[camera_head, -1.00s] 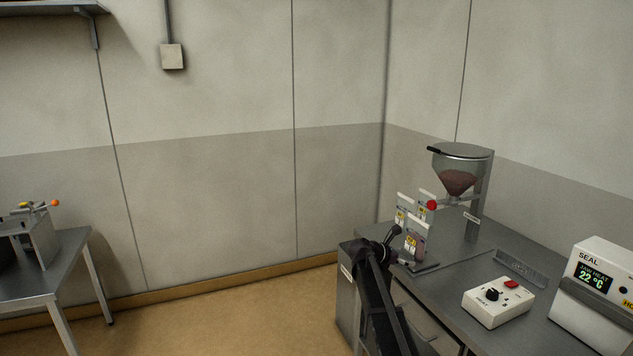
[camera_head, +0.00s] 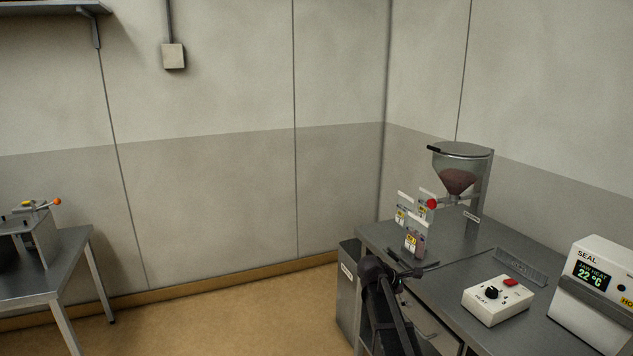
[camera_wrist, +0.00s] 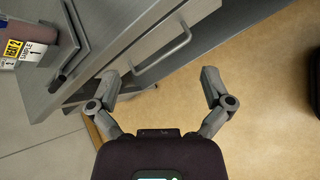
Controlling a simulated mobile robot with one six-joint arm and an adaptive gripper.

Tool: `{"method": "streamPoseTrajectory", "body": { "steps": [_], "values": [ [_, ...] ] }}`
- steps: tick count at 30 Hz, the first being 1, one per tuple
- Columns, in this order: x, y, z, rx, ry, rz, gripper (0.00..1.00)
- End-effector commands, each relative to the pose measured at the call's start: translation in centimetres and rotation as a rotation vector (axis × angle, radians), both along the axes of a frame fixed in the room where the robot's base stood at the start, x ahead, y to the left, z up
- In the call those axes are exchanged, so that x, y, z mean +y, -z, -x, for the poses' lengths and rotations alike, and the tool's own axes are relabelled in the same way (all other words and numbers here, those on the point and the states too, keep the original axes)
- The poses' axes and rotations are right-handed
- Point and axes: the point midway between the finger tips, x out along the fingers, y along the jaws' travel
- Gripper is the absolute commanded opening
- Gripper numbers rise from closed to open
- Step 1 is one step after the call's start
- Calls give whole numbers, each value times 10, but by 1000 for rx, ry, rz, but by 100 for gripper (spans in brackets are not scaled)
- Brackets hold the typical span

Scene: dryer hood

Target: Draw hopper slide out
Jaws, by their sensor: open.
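The hopper (camera_head: 459,172) is a clear cone with brown material inside, on a grey stand at the back of the steel bench. A red knob (camera_head: 431,203) shows at its outlet, at the left end of the hopper slide (camera_head: 452,201). My gripper (camera_wrist: 162,82) is open and empty in the wrist view, its fingers spread over floor beside the bench front. In the head view my arm is at the bench's front left edge, below and left of the hopper. The hopper is out of the wrist view.
Labelled sample pouches (camera_head: 415,238) stand in a rack near the bench's left side; one also shows in the wrist view (camera_wrist: 28,38). A drawer handle (camera_wrist: 163,50) is close to my fingers. A heat control box (camera_head: 497,300) and sealer (camera_head: 597,290) stand at right.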

Motion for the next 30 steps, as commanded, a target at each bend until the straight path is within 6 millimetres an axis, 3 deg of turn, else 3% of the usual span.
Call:
{"method": "streamPoseTrajectory", "body": {
  "steps": [1, 3, 18, 24, 30],
  "values": [
    [3, 6, 24, -33, 56, -59, 100],
    [9, 16, 47, -85, 146, -151, 100],
    [73, 58, 203, -290, 886, -694, 100],
    [96, 63, 246, -297, 1138, -810, 100],
    [107, 63, 261, -294, 1243, -848, 100]
  ]
}}
